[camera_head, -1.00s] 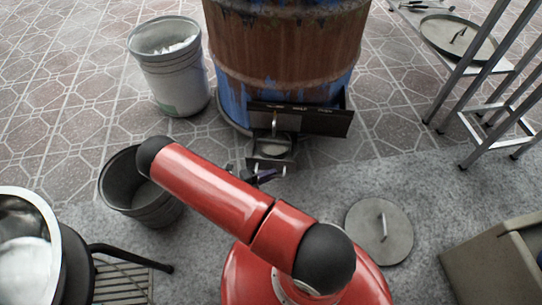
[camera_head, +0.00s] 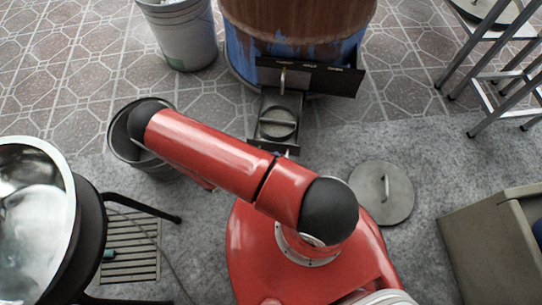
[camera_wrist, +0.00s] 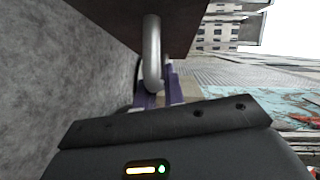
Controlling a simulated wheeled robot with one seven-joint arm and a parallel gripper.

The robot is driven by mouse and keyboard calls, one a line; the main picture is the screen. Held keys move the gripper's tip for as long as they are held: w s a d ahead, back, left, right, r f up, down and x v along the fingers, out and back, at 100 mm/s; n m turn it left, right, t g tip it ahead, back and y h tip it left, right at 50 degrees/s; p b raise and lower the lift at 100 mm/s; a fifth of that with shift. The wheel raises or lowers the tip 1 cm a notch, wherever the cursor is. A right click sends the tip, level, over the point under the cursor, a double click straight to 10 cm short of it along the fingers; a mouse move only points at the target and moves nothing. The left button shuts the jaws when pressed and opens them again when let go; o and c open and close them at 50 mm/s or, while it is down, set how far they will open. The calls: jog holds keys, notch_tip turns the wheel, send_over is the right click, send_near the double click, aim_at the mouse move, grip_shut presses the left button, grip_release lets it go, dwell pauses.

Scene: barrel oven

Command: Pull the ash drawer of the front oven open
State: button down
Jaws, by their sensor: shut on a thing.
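The front oven is a rusty brown and blue barrel (camera_head: 300,18) at the top of the head view. In the wrist view, the drawer's curved silver handle (camera_wrist: 152,50) rises beside the dark drawer front (camera_wrist: 115,15). My gripper (camera_wrist: 158,96), with purple fingers, is shut on this handle.
A dark bucket (camera_head: 122,135) stands left of my arm and a grey bin (camera_head: 185,40) behind it. A round lid (camera_head: 383,192) lies on the floor at right. A metal rack stands at upper right.

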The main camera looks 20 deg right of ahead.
jog(key=c, duration=1.5)
grip_release()
jog(key=a, duration=0.5)
jog(key=a+r, duration=0.1)
jog(key=a, duration=0.1)
jog(key=shift+s+a, duration=0.1)
jog(key=shift+a, duration=0.3)
